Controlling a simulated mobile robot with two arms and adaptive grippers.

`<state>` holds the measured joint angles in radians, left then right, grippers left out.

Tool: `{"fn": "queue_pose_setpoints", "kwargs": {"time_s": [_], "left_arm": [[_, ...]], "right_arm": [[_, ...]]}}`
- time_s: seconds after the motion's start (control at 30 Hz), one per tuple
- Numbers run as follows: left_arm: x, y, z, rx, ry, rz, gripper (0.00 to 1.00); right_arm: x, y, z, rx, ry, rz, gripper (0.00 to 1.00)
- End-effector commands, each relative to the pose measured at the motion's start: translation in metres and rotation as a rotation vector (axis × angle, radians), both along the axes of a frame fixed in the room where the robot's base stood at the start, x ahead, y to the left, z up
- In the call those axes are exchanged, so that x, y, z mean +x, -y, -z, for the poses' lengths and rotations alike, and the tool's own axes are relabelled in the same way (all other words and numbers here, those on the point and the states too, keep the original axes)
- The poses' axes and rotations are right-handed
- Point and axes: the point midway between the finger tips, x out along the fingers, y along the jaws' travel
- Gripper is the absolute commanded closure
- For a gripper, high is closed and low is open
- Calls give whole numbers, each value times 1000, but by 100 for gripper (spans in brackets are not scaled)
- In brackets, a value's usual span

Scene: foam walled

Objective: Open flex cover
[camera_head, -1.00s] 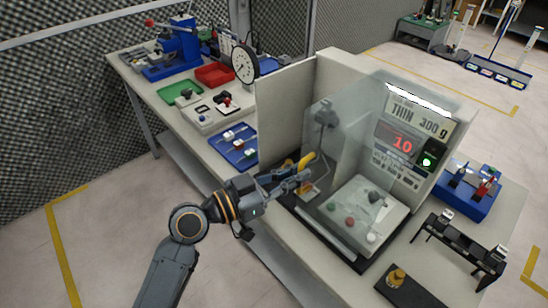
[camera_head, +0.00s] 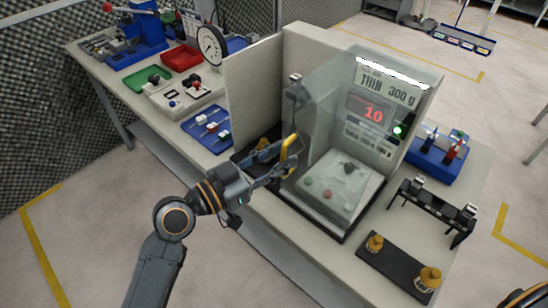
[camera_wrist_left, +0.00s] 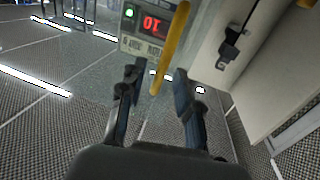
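The clear flex cover (camera_head: 318,100) stands at the test machine (camera_head: 372,118), with a yellow handle (camera_head: 290,153) on its near left edge. My left gripper (camera_head: 281,160) is at this handle. In the left wrist view, the handle (camera_wrist_left: 170,48) passes between the two spread fingers of my left gripper (camera_wrist_left: 157,78), with a gap visible on each side. The gripper is open. The cover's exact angle is hard to tell through the clear sheet. My right gripper is not in view.
A grey upright panel (camera_head: 252,95) stands left of the machine. A blue tray (camera_head: 207,129) and a dial gauge (camera_head: 211,44) are farther left. A black rack (camera_head: 433,207) and a dark plate with brass weights (camera_head: 398,268) are at right. The floor in front is clear.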

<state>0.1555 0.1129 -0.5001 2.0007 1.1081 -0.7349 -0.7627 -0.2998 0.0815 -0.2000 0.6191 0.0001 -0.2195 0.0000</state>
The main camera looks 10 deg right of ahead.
Motion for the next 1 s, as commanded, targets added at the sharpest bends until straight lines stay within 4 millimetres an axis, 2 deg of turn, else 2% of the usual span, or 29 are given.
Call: {"fn": "queue_pose_setpoints", "kwargs": {"time_s": [0.17, 0.5, 0.7, 1.0], "left_arm": [[-5, -12, 1, 3, 0, -1, 67], [-34, -74, 2, 6, -2, -1, 67], [-46, -100, 1, 4, -2, 0, 67], [-50, -110, 0, 0, 0, 0, 67]], "right_arm": [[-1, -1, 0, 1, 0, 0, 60], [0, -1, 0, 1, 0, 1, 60], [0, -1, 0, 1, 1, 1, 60], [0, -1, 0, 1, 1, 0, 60]]}}
